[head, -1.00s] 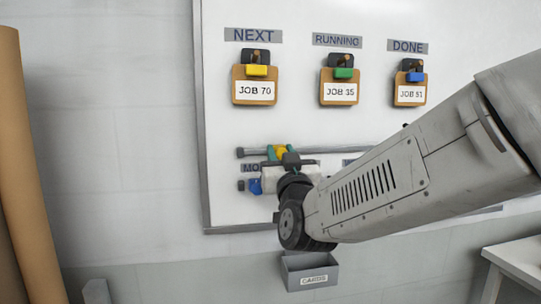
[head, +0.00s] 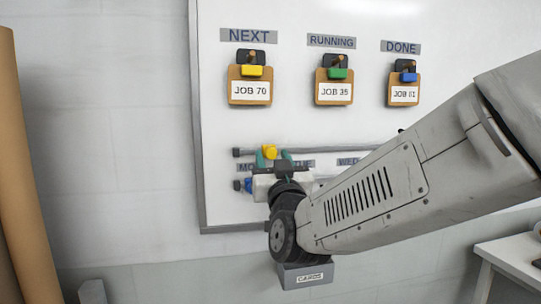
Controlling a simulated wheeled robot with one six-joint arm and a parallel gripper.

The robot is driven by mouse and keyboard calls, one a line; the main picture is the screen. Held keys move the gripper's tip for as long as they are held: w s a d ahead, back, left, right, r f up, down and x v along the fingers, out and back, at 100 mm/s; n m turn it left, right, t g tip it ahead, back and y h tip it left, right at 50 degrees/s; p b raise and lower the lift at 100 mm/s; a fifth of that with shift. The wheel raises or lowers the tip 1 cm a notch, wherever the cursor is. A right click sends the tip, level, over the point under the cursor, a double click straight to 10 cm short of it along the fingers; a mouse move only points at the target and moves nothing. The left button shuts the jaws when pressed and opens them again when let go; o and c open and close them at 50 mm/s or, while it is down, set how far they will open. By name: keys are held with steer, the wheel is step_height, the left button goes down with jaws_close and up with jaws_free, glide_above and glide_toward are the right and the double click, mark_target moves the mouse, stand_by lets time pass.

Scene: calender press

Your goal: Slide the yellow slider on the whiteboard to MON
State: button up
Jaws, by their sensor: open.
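The yellow slider (head: 270,152) sits on the upper dark rail (head: 320,151) of the whiteboard (head: 300,120), toward the rail's left end. Below the rail is a label (head: 244,167) showing "MO", its rest hidden behind my gripper. The slider stands just up and right of those visible letters. My gripper (head: 273,157) is open, with one teal finger on each side just below the slider. The yellow knob shows clear above the fingertips. I cannot tell whether either finger touches it.
A blue slider (head: 248,185) is on a lower rail, partly behind my gripper. A "WED" label (head: 350,162) is to the right. Job cards hang above, including JOB 70 (head: 249,92). A grey cards box (head: 306,275) is below; a brown roll (head: 25,180) stands left.

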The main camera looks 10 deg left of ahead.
steer(key=v, duration=0.5)
steer(key=shift+s+f, duration=0.15)
steer(key=shift+f, duration=0.05)
steer(key=shift+d, duration=0.1)
